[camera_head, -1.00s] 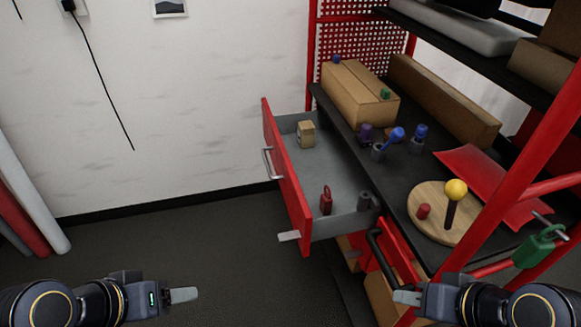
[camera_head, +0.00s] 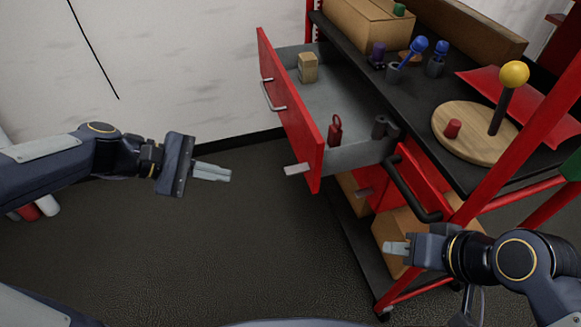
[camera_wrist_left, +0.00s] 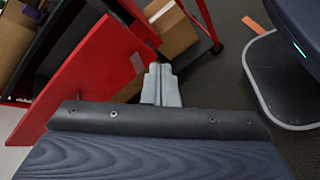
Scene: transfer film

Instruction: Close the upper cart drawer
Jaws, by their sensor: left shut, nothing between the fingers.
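The upper cart drawer (camera_head: 345,105) is pulled well out to the left of the cart in the head view. Its red front (camera_head: 295,115) has a silver handle (camera_head: 272,97), and its grey tray holds a small wooden block, a red padlock-like item and dark cylinders. My left gripper (camera_head: 212,172) is shut and empty, left of the drawer front and apart from it. My right gripper (camera_head: 395,248) looks shut, below the cart's black handle, near the lower boxes.
The cart top (camera_head: 450,130) holds a round wooden board (camera_head: 455,143) with a yellow-balled post, a red tray (camera_head: 525,105), small blue-topped items and cardboard boxes (camera_head: 365,25). A black handle (camera_head: 405,185) juts from the cart's near side. The floor left of the drawer is clear.

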